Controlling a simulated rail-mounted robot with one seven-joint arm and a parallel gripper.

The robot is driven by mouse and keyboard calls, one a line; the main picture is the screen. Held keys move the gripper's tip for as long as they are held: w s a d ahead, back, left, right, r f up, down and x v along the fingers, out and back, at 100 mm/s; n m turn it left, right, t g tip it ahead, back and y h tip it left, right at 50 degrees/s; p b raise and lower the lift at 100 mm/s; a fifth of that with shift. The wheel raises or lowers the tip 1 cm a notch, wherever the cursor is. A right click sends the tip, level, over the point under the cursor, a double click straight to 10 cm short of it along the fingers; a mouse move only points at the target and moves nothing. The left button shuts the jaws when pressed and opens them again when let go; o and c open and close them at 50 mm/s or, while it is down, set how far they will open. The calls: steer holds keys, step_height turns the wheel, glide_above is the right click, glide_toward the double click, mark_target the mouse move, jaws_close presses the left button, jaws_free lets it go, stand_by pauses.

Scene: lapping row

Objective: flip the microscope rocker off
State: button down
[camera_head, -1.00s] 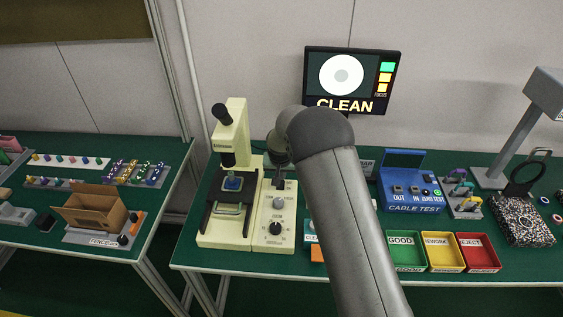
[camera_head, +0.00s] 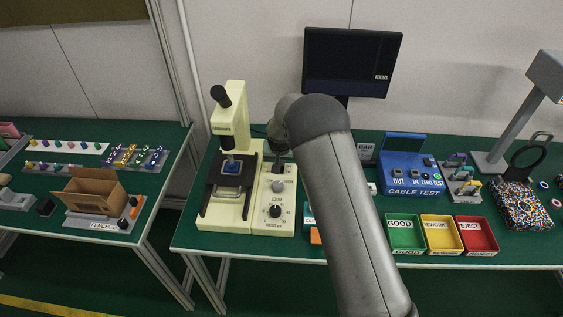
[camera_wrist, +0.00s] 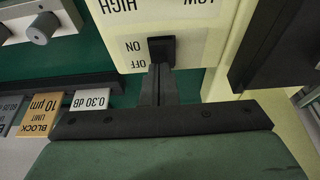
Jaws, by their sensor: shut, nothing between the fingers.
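The cream microscope (camera_head: 231,130) stands on the green bench left of my arm, with its control box (camera_head: 276,205) on its right side. In the wrist view the black rocker (camera_wrist: 162,48) sits on the cream panel, beside upside-down ON and OFF labels. My gripper (camera_wrist: 158,72) is shut and empty. Its fingertips are at the OFF end of the rocker, touching it or very close; I cannot tell which. In the head view my arm hides the rocker. The monitor (camera_head: 350,60) behind the bench is dark, with only small text at its lower right.
Green, yellow and red bins (camera_head: 441,251) and a blue cable tester (camera_head: 408,184) stand right of my arm. A magnifier lamp (camera_head: 513,125) is at the far right. In the wrist view small gauge blocks (camera_wrist: 45,115) lie at the left.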

steer(key=shift+s+f, duration=0.15)
steer(key=shift+f, duration=0.05)
steer(key=shift+s+f+b, duration=0.1)
steer(key=shift+s+b, duration=0.25)
steer(key=shift+s, duration=0.5)
steer(key=r+p, duration=0.1)
steer(key=r, duration=0.4)
steer(key=shift+s+r, duration=0.1)
steer(key=shift+s, duration=0.1)
steer(key=b+v, duration=0.2)
steer(key=v, duration=0.7)
